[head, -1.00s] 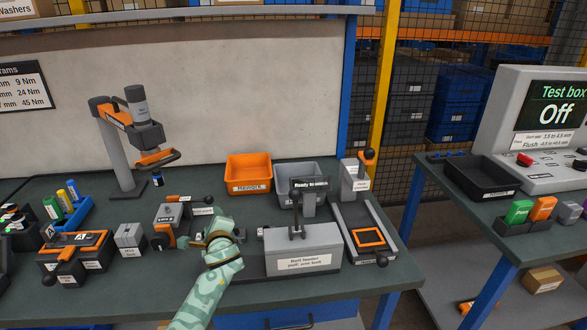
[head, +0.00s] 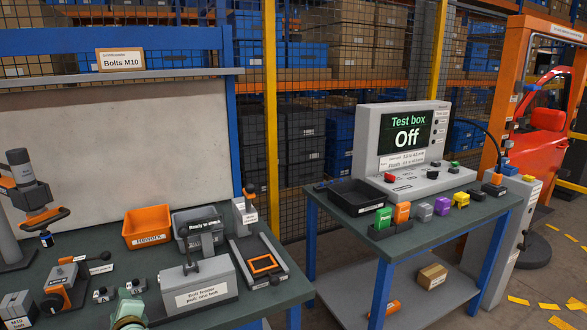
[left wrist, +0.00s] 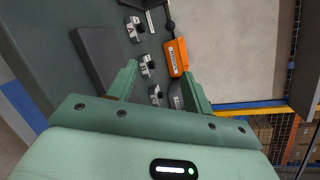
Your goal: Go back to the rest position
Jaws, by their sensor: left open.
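My left gripper (head: 130,312) shows in pale green at the bottom left of the head view, partly cut off by the lower edge. It is over the front of the green bench (head: 95,262), near two small grey blocks (head: 103,294). In the left wrist view my left gripper (left wrist: 160,88) has its two fingers apart, with nothing held between them. Several small grey clamps (left wrist: 146,65) and an orange fixture (left wrist: 176,57) lie beyond the fingers. My right gripper is not in view.
A tool on a stand (head: 28,195) is at the left. A second table with the test box (head: 402,140), reading Off, is to the right, with a gap between.

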